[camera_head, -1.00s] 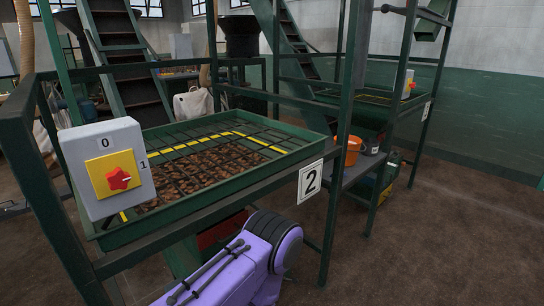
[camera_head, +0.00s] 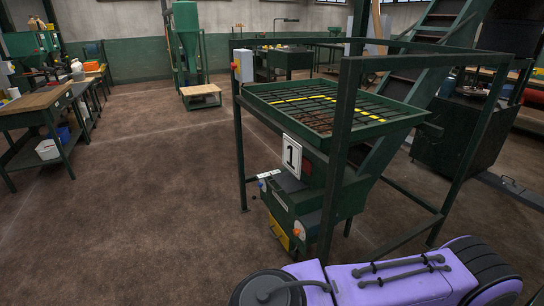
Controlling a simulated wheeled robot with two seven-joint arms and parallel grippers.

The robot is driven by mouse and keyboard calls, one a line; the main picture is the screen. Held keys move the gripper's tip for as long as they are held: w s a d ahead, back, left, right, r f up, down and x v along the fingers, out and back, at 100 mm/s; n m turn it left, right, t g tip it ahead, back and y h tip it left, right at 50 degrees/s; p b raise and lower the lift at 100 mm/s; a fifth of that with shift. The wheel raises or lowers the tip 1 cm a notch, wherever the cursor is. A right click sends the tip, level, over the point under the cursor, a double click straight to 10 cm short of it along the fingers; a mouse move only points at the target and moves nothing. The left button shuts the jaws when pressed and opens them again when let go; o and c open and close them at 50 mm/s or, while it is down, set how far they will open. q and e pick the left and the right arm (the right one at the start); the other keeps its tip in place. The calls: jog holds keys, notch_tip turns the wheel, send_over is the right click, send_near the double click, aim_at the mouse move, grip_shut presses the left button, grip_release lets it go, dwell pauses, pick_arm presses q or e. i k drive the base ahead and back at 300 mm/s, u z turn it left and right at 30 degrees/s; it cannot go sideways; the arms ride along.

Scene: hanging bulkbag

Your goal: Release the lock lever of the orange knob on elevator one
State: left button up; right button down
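Elevator one is the green frame with a tray on top (camera_head: 262,103), right of centre, marked by a white sign with a "1" (camera_head: 291,156). A green machine body (camera_head: 305,208) sits low under the tray. A small orange round part (camera_head: 298,231), possibly the orange knob, shows on its lower front. It is too small to make out a lock lever. Purple and dark links of my own arm cross the bottom right. Neither of my grippers is in view.
A grey box (camera_head: 243,66) is on the frame's left post. A low wooden-topped stand (camera_head: 201,97) is at the back. The brown floor (camera_head: 140,210) between is open.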

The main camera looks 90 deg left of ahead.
aim_at(294, 253)
jog(key=u, duration=2.6)
jog(key=i, duration=1.65)
jog(key=u, duration=0.05)
